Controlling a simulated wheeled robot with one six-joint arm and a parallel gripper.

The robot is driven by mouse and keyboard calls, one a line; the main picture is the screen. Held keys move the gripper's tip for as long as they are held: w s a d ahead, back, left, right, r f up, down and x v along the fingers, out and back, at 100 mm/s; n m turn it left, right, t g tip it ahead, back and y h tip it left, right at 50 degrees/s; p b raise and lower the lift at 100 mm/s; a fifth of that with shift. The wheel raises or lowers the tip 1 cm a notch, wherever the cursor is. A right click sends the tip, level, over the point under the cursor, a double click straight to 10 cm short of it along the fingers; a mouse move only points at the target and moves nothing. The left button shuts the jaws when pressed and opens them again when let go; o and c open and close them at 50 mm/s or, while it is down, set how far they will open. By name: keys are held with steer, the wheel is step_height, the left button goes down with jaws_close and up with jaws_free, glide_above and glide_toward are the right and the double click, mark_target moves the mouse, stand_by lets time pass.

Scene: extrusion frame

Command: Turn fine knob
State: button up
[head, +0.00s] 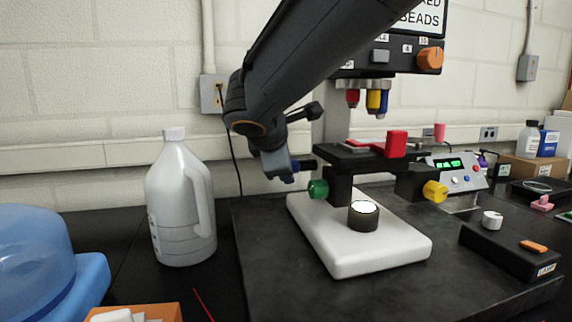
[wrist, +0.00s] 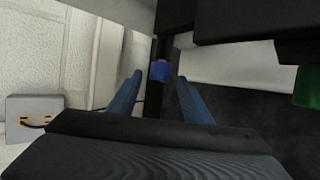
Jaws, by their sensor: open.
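A microscope-like stand carries a green knob (head: 318,189) on its left side and a yellow knob (head: 435,191) on its right. No visible label shows which is the fine knob. My gripper (head: 285,171) is left of the stand, just above and left of the green knob. In the wrist view, my gripper (wrist: 160,76) has its two blue fingers apart. A small blue block-like part (wrist: 161,71) on a dark post shows between the fingertips; I see no contact. The green knob (wrist: 310,87) is at the right edge, outside the fingers.
A grey jug (head: 180,205) stands left of my arm. The stand has a white base (head: 390,257) and a dark stage with a red block (head: 396,144). A black box with a white knob (head: 492,221) sits at right. A wall outlet (wrist: 35,115) is behind.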

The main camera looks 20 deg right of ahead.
steer(key=v, duration=0.7)
steer(key=shift+s+r, duration=0.15)
stand_by(0.9)
